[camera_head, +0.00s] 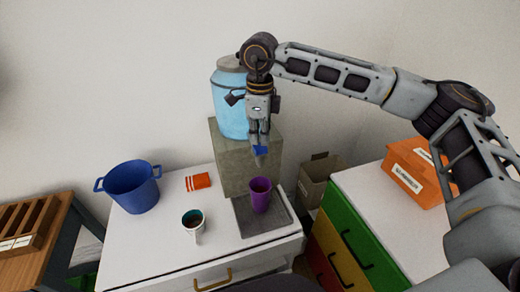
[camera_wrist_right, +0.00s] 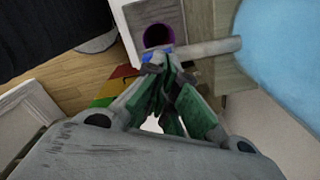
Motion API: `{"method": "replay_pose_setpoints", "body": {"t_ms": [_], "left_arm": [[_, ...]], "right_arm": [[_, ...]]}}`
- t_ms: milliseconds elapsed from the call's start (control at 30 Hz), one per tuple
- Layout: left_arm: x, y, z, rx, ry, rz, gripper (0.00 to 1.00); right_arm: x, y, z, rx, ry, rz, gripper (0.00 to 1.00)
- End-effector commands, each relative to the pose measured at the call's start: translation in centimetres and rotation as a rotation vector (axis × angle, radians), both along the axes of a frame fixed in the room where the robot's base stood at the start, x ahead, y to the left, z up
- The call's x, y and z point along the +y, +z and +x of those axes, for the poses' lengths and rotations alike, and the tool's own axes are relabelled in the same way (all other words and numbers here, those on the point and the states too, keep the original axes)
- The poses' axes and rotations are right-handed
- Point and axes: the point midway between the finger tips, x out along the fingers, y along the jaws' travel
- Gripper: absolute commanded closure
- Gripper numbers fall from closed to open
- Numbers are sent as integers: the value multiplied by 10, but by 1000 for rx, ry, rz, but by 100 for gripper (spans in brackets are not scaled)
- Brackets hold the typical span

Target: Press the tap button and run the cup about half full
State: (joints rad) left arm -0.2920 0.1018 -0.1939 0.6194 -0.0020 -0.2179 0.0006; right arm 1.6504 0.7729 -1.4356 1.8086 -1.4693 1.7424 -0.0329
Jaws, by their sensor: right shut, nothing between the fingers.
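A purple cup (camera_head: 260,197) stands upright on a grey drip tray (camera_head: 244,222) in front of the stone-coloured block under the light-blue water tank (camera_head: 229,108). Its dark opening (camera_wrist_right: 158,36) also shows in the right wrist view; I cannot make out any water in it. The blue tap button (camera_head: 259,150) is right at the tips of my right gripper (camera_head: 259,140). In the wrist view my right gripper (camera_wrist_right: 163,66) points at the grey tap (camera_wrist_right: 205,48), with a bit of blue at its fingertips. It is shut and empty. Whether it touches the button I cannot tell. My left gripper is out of view.
On the white cabinet stand a blue pot (camera_head: 131,187), a white mug (camera_head: 193,221) with a teal inside and a folded orange cloth (camera_head: 198,182). A cardboard box (camera_head: 320,175) and a coloured drawer unit with an orange box (camera_head: 415,170) are at the right.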

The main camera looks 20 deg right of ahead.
Motion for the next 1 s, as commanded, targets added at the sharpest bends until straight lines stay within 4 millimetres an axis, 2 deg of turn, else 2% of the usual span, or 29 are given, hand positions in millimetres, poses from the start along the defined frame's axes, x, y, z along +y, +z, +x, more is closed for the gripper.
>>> {"method": "replay_pose_setpoints", "body": {"t_ms": [1000], "left_arm": [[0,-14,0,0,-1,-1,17]], "right_arm": [[0,-17,0,0,0,0,100]]}}
